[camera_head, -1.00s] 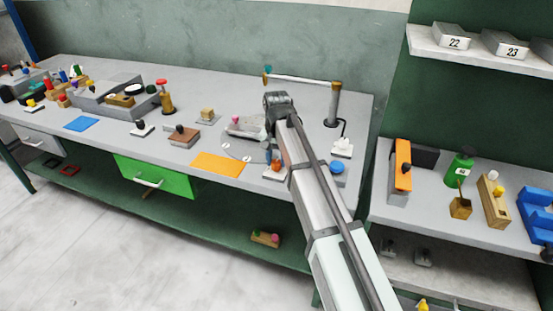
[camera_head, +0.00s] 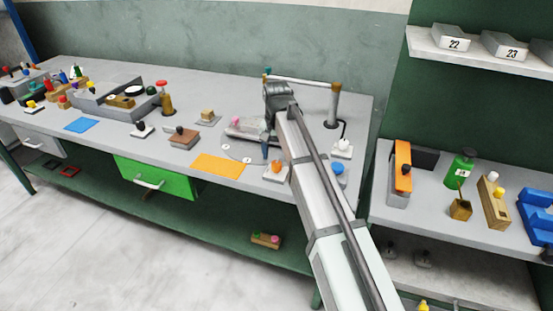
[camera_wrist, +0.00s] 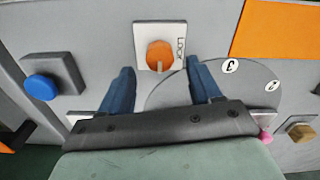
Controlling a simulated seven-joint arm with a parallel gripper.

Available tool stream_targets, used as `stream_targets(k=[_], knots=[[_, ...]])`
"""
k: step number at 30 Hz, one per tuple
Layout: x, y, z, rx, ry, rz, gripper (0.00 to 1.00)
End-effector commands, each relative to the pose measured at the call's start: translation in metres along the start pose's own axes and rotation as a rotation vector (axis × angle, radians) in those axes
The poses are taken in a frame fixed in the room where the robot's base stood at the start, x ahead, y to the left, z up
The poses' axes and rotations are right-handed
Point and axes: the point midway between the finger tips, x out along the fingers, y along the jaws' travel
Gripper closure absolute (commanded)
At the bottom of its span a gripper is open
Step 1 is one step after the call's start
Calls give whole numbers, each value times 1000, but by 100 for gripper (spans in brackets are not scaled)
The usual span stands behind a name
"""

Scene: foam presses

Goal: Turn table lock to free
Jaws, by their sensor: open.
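The table lock is an orange knob (camera_wrist: 160,55) on a white plate (camera_wrist: 143,29) marked LOCK in the wrist view. In the head view the orange knob (camera_head: 277,167) shows at the right part of the bench, near its front edge. My gripper (camera_wrist: 160,67) is open and empty. Its two blue fingers are spread, with the knob between and just beyond their tips in the picture. I cannot tell the height of the tips above the plate. In the head view my gripper (camera_head: 265,152) is beside the knob on its left. The grey numbered turntable disc (camera_wrist: 240,78) lies beside the lock plate.
A blue button on a grey block (camera_wrist: 42,87) stands on the other side of the lock. An orange mat (camera_head: 218,165) lies to the left. A post with a horizontal bar (camera_head: 335,105) rises behind. The bench front edge is close to the lock.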

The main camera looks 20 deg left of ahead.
Motion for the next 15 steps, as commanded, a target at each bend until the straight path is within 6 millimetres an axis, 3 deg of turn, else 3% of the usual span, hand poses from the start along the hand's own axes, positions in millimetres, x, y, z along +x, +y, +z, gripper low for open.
stream_targets(k=[9,15], knots=[[-62,-1,-2,0,2,-1,37],[-90,0,-1,0,1,0,37]])
